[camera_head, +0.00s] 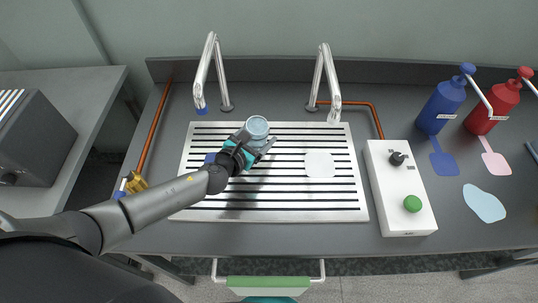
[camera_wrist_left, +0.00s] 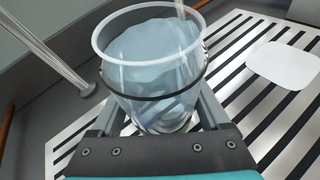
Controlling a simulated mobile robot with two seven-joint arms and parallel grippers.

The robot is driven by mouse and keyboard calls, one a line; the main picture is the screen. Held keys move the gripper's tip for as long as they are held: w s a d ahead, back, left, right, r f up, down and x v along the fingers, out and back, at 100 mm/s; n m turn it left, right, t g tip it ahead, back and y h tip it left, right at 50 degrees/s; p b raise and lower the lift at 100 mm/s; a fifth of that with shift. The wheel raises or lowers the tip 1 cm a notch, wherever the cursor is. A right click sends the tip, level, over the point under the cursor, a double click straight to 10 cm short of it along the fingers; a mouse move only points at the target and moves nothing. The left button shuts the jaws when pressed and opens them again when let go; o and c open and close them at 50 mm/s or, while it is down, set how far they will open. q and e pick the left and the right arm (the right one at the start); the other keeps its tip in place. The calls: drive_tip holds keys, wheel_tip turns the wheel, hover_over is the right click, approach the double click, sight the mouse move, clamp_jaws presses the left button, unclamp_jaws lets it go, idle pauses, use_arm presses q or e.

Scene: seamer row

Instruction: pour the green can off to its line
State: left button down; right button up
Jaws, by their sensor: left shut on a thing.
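My left gripper (camera_head: 250,150) is shut on a clear vessel (camera_head: 257,128) above the slatted drain rack (camera_head: 230,215). In the left wrist view the vessel (camera_wrist_left: 160,110) is see-through, with a pale rim and one dark line around its wall. Pale bluish liquid (camera_wrist_left: 150,45) inside stands above that line, near the rim. A pale vertical streak (camera_wrist_left: 181,12) meets the vessel's top; I cannot tell whether it is water or part of a tap. The vessel shows no green. Its base is partly hidden by my gripper. My right gripper is not in view.
Two chrome taps (camera_head: 210,70) (camera_head: 322,85) stand behind the rack. A white patch (camera_head: 320,164) lies on it. At right are a control box (camera_head: 400,190) with a green button, blue (camera_head: 440,108) and red (camera_head: 491,110) bottles, and a pale puddle (camera_head: 484,203). A green cloth-like thing (camera_head: 268,282) is at the front rail.

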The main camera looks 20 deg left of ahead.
use_arm(q)
drive_tip(key=shift+w+a+r+m+t+y+b, duration=0.2)
drive_tip(key=shift+a+r+m+t+y+b, duration=0.1)
drive_tip(key=shift+r+m, duration=0.2)
drive_tip(key=shift+w+a+r+m+t+y+b, duration=0.15)
drive_tip(key=shift+a+r+m+t+y+b, duration=0.15)
drive_tip(key=shift+m, duration=0.3)
idle(3.6)
drive_tip(key=n+p, duration=0.1)
drive_tip(key=d+f+n+g+h+p, duration=0.1)
drive_tip(key=shift+s+d+f+n, duration=0.25)
drive_tip(key=shift+s+d+n, duration=0.05)
drive_tip(key=shift+s+n, duration=0.1)
drive_tip(key=shift+d+f+g+h, duration=0.2)
drive_tip(key=shift+f+g+h, duration=0.1)
drive_tip(key=shift+h, duration=0.1)
drive_tip(key=shift+s+d+f+n, duration=0.1)
drive_tip(key=shift+s+d+n, duration=0.1)
drive_tip(key=shift+n, duration=0.3)
